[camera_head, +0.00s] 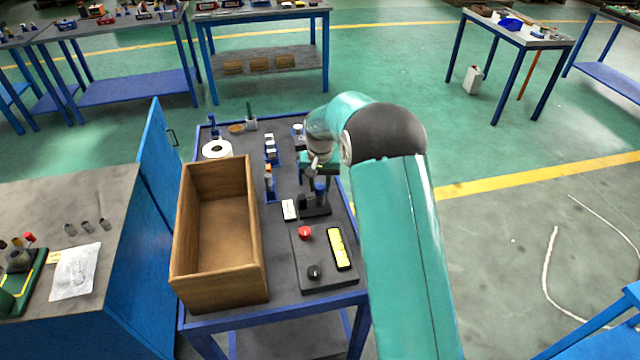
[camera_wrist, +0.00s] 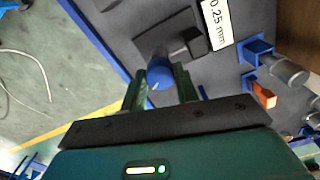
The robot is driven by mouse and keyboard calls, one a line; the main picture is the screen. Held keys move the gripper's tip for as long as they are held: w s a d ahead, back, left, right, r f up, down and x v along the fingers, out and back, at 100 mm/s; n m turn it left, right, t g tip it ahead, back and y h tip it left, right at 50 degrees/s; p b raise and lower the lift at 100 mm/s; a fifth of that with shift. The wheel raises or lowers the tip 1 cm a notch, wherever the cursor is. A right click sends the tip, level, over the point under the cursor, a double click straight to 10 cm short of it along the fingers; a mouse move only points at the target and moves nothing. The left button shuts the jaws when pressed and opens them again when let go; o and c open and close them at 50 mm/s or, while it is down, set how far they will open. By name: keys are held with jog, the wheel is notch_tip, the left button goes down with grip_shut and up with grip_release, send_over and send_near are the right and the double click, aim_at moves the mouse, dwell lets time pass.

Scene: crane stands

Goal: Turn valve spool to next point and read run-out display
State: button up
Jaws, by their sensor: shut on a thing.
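My gripper (camera_wrist: 160,80) is seen from behind in the wrist view. Its two green fingers are shut on a blue round-topped part (camera_wrist: 157,74), which I take to be the valve spool. This part stands over a dark block-like fixture (camera_wrist: 168,42). In the head view the blue part (camera_head: 320,187) shows just below my gripper, above the dark fixture (camera_head: 316,209); my arm hides some of it. A white card (camera_wrist: 218,22) beside the fixture reads "0.25 mm"; it also shows in the head view (camera_head: 289,210).
A wooden box (camera_head: 218,285) fills the table's left side. A dark panel (camera_head: 325,280) carries a red button (camera_head: 305,232), a black knob (camera_head: 314,271) and a yellow strip (camera_head: 340,249). A white ring (camera_head: 217,149) lies farther back.

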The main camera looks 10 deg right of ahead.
aim_at(320, 186)
dwell(0.3)
jog(key=o, duration=1)
jog(key=shift+r, duration=0.1)
jog(key=shift+r, duration=6.85)
